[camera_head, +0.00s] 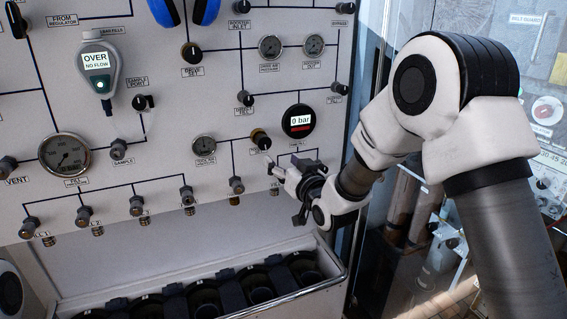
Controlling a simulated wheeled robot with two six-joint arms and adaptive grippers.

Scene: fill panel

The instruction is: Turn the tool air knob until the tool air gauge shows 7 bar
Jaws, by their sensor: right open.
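The tool air gauge (204,148) is a small round dial on the panel, with a label below that appears to read TOOL AIR. Its needle is too small to read. A dark knob with a brownish base (260,138) sits to its right on the same line. It looks like the tool air knob, but its label is partly hidden and unreadable. My right gripper (284,185) is open and empty in front of the panel, below and right of this knob, apparently apart from it. My left gripper is not in view.
A black round display (299,121) reads 0 bar, just above my right gripper. Other knobs, a large gauge (64,154) and a hanging grey meter (98,70) crowd the panel. A metal-railed rack (290,305) with black cylinders stands below.

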